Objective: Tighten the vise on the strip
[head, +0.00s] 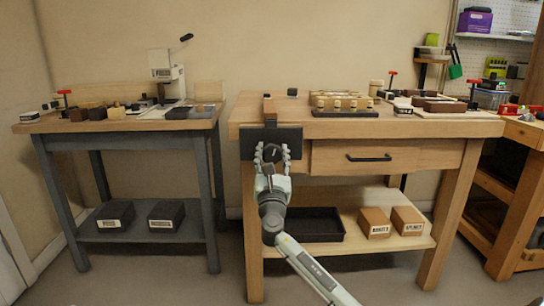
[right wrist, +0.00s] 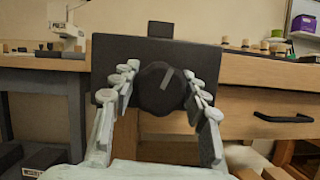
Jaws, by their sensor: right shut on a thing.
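The vise (head: 250,143) is a dark plate on the front left corner of the wooden bench; it also fills the middle of the right wrist view (right wrist: 195,62). A brown strip (head: 269,106) stands upright just above and behind the plate, and its top shows in the right wrist view (right wrist: 160,29). A round dark knob (right wrist: 160,90) with a lighter mark sits on the front of the plate. My right gripper (head: 272,152) is shut on the knob, one finger on each side. Whether the jaws touch the strip is hidden. My left gripper is not in view.
The wooden bench (head: 415,128) holds a rack of pale pegs (head: 345,104) and dark blocks. A drawer handle (head: 369,158) sticks out right of the vise. A grey bench (head: 130,127) stands left across a gap. A black tray (head: 318,226) lies on the lower shelf.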

